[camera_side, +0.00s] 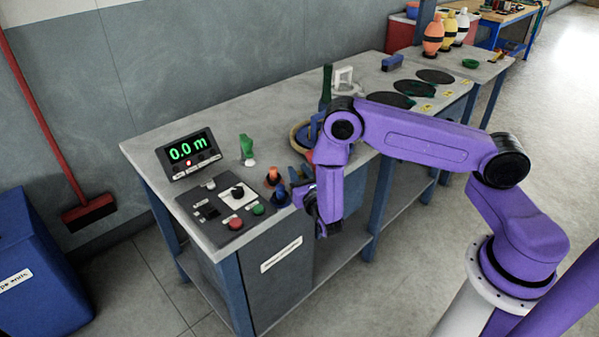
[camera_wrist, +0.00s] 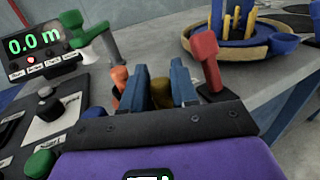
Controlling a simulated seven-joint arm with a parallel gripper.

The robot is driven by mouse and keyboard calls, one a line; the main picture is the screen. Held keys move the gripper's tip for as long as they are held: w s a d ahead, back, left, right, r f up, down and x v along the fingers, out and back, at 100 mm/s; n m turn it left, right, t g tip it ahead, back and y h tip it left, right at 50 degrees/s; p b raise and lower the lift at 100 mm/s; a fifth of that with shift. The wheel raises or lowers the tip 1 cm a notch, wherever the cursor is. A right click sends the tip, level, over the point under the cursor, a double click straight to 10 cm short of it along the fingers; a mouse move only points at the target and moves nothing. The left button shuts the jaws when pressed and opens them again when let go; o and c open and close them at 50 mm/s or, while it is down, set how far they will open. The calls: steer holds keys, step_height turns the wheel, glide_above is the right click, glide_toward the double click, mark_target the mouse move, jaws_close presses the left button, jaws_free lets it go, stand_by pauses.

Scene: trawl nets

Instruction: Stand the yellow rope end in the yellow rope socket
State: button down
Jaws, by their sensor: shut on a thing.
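My gripper (camera_side: 290,184) reaches in over the front edge of the bench from the right. In the wrist view its two blue fingers (camera_wrist: 156,82) are shut on a short, dull yellow-brown piece, which I take as the yellow rope end (camera_wrist: 162,93). Its lower part is hidden behind the gripper's dark front plate. I cannot make it out in the side view. An orange piece (camera_wrist: 120,78) stands just beyond the left finger, and also shows in the side view (camera_side: 272,175). I cannot pick out the yellow rope socket in either view.
A green-topped piece (camera_side: 247,148) stands behind, left of the fingers. A red-topped piece (camera_wrist: 205,62) stands close to the right finger. A control panel (camera_side: 207,207) and a display (camera_side: 188,153) reading 0.0 m lie left. A round tray (camera_wrist: 270,46) with yellow pegs lies right.

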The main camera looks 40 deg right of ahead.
steer(key=shift+f, duration=0.1)
steer(key=c, duration=0.8)
jaws_free()
steer(key=v, duration=1.7)
steer(key=shift+s+a, duration=0.1)
steer(key=shift+s, duration=0.1)
